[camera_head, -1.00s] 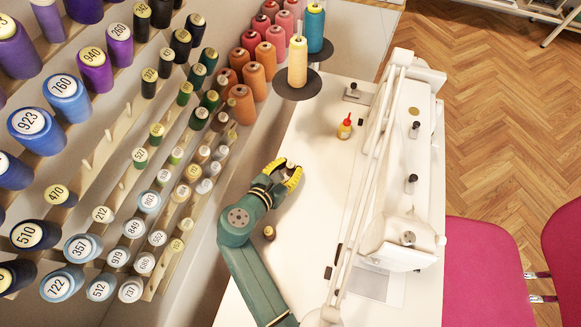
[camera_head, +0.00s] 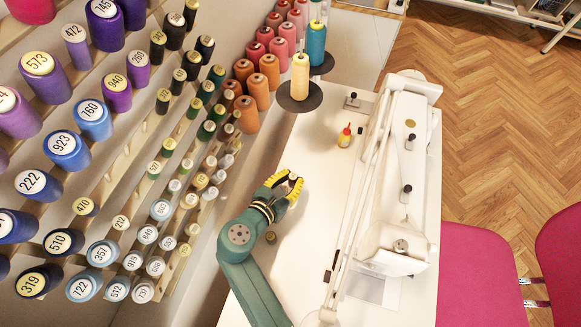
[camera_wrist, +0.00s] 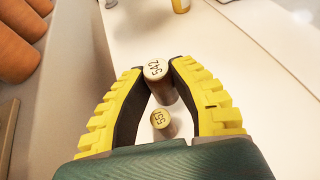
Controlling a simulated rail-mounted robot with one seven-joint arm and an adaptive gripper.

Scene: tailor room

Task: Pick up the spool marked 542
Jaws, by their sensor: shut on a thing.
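The spool marked 542 (camera_wrist: 158,72) is a small spool with a pale labelled top and a brownish side. In the wrist view it sits between the tips of my gripper (camera_wrist: 157,66), and the yellow-padded fingers are shut on it. In the head view my gripper (camera_head: 291,179) is over the white table, left of the sewing machine; the held spool is too small there to read. A second small spool, marked 551 (camera_wrist: 161,120), shows between the fingers, nearer the palm in the picture, and is not gripped.
A rack of many numbered spools (camera_head: 93,118) fills the left. A small spool (camera_head: 270,237) stands on the table (camera_head: 310,240) beside my arm. A white sewing machine (camera_head: 405,200), a small yellow bottle with a red cap (camera_head: 345,138) and a thread stand with cones (camera_head: 300,97) surround the clear strip.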

